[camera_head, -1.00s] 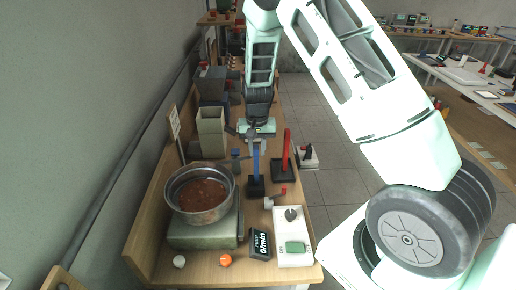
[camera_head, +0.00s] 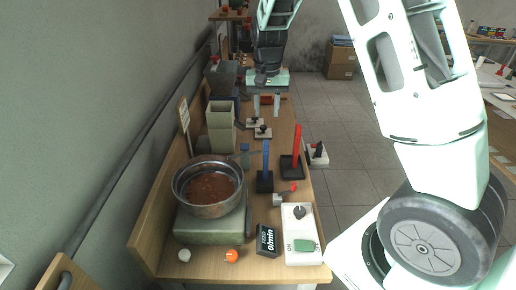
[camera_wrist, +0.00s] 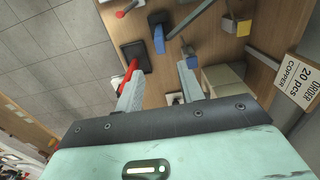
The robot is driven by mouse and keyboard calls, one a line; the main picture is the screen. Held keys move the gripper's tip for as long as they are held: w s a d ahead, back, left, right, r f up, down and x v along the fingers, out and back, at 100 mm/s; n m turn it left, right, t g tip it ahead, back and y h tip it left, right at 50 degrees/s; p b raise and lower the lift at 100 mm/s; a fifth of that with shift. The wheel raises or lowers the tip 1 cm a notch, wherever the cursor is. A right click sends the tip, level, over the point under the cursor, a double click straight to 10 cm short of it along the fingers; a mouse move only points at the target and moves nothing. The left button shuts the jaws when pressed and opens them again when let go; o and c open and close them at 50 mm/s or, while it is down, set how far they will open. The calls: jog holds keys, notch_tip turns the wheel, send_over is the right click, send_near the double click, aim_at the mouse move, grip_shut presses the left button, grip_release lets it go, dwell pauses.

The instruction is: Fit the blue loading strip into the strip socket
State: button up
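The blue loading strip (camera_head: 266,158) stands upright in a black base (camera_head: 265,183) on the bench. It also shows in the wrist view (camera_wrist: 158,39), beyond my fingertips. My gripper (camera_head: 267,105) is open and empty, above and behind the strip. Its two fingers (camera_wrist: 160,82) stand wide apart in the wrist view, with nothing between them. A small blue block (camera_head: 245,152) sits left of the blue strip. I cannot tell for certain which part is the strip socket.
A metal pan (camera_head: 209,188) of brown pieces rests on a grey-green unit at left. A white switch box (camera_head: 300,233) and black display (camera_head: 266,240) are in front. The bench's right edge borders open floor.

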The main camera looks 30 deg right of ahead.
jog(key=s+a+r+n+y, duration=0.15)
jog(key=s+a+n, duration=0.25)
jog(key=s+a, duration=0.45)
jog(key=s+a+r+n, duration=0.25)
jog(key=s+a, duration=0.25)
jog(key=a, duration=0.7)
jog(key=s+a+n, duration=0.3)
jog(key=s+n, duration=0.1)
jog(key=s, duration=0.4)
jog(key=s+a+f+n, duration=0.1)
jog(key=s+n, duration=0.3)
jog(key=s, duration=0.5)
jog(key=shift+s+a+h, duration=0.15)
jog(key=shift+a+h, duration=0.3)
jog(key=shift+a, duration=0.45)
notch_tip(320, 180, down, 7)
jog(key=b, duration=0.7)
